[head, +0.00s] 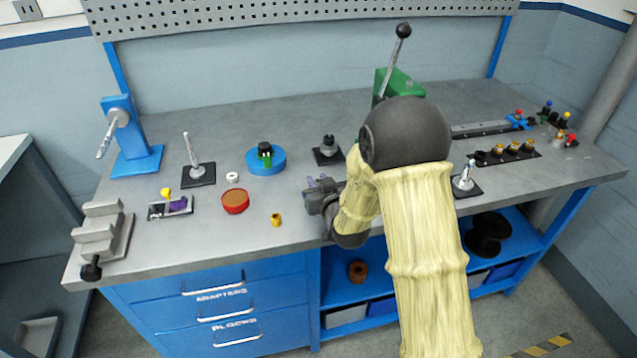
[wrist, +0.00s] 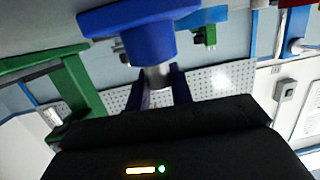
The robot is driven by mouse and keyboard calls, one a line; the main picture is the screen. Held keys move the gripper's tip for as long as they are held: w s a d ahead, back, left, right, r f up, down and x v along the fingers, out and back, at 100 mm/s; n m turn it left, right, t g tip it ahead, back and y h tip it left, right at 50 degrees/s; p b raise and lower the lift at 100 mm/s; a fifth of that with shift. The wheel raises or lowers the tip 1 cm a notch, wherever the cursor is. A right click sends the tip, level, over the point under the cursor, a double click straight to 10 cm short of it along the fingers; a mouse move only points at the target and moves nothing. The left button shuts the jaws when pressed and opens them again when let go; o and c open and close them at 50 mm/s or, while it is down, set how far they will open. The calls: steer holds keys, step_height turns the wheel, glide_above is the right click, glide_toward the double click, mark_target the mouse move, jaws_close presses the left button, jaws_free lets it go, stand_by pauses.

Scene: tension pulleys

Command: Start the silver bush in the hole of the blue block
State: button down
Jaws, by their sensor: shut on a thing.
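The silver bush (wrist: 158,76) is between the fingers of my gripper (wrist: 159,84) in the wrist view, which is upside down. My gripper is shut on it. The blue block (wrist: 150,38), with a wide flange and a rounded body, is directly in line with the bush, and the bush's end meets its near face. I cannot tell whether the bush touches the block or has entered the hole; the hole is hidden. In the head view my gripper (head: 320,184) is low over the bench front, and my arm hides the bush and block.
The bench (head: 130,232) holds a blue dish (head: 277,167), a red dish (head: 235,208), a small yellow part (head: 276,219) and a black-based post (head: 327,156) near my gripper. A green press (head: 402,87) stands behind my arm. The front left of the bench is partly clear.

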steer(key=shift+b, duration=0.3)
stand_by(0.4)
steer(key=c, duration=1.2)
jaws_free()
steer(key=shift+o, duration=0.2)
steer(key=shift+s, duration=0.15)
steer(key=b+v, duration=0.1)
steer(key=v, duration=0.8)
steer(key=shift+f+b, duration=0.1)
steer(key=shift+b, duration=0.95)
steer(key=shift+d+b, duration=0.1)
steer(key=shift+b, duration=0.35)
steer(key=shift+s+b, duration=0.1)
steer(key=shift+b, duration=0.35)
